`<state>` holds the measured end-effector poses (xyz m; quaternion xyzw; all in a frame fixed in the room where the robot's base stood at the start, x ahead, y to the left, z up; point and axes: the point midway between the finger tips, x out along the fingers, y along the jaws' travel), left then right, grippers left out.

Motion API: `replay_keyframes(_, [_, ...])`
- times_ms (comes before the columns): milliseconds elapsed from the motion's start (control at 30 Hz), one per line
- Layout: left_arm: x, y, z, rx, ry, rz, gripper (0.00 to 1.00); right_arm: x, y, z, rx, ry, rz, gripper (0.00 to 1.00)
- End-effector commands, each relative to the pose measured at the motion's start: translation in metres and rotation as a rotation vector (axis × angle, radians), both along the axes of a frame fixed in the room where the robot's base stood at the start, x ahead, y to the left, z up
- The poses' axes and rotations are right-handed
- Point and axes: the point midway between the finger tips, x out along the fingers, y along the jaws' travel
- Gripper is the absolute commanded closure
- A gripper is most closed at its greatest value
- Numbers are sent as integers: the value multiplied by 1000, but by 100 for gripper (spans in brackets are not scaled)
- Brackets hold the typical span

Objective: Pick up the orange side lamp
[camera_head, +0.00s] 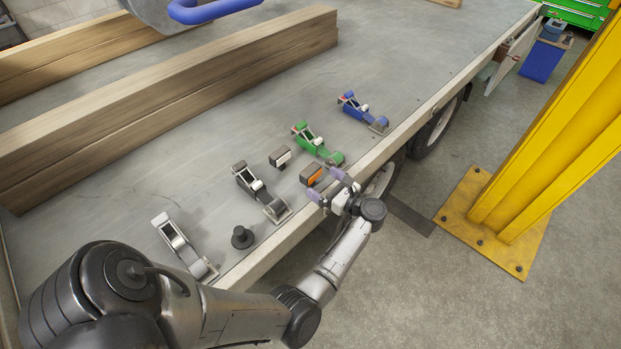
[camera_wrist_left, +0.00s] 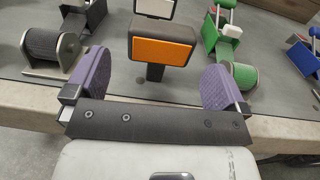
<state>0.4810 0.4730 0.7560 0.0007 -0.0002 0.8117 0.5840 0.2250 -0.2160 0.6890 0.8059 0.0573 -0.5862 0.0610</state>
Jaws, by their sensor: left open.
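The orange side lamp (camera_head: 312,174) sits near the edge of the trailer bed, between the black and green ratchet straps. In the left wrist view the lamp (camera_wrist_left: 161,50) shows its orange face in a dark housing on a dark stem. My left gripper (camera_head: 327,187) is at the bed's edge, just beside the lamp. Its two purple-padded fingers (camera_wrist_left: 154,80) are spread wide, one on each side of the lamp's stem in the picture, with nothing between them touching the pads. My right gripper does not show.
A white-faced lamp (camera_head: 280,157) stands just behind the orange one. Ratchet straps in black (camera_head: 260,192), green (camera_head: 317,143), blue (camera_head: 362,111) and silver (camera_head: 183,245) line the bed, with a black round knob (camera_head: 242,238). Wooden beams (camera_head: 180,95) lie behind. A yellow post (camera_head: 545,140) stands right.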

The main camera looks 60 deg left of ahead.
Motion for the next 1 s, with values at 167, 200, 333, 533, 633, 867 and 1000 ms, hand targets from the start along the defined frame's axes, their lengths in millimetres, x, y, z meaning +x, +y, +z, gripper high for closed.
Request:
replay_keyframes(167, [-6, 18, 0, 1, -1, 0, 0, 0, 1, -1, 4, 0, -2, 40])
replay_keyframes(200, [-6, 20, 0, 1, -1, -1, 0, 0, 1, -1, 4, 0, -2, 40])
replay_keyframes(333, [-8, 23, 0, 0, -1, 0, 0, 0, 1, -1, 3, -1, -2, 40])
replay_keyframes(533, [-11, 34, 0, 1, -1, 1, 0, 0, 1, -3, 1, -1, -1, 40])
replay_keyframes(633, [-15, 46, 1, 2, 0, 1, 0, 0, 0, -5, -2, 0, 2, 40])
replay_keyframes(867, [-23, 70, 2, 1, 0, 1, 0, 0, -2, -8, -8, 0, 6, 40])
replay_keyframes(1000, [-24, 72, 3, 0, 0, 0, 0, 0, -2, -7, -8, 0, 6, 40])
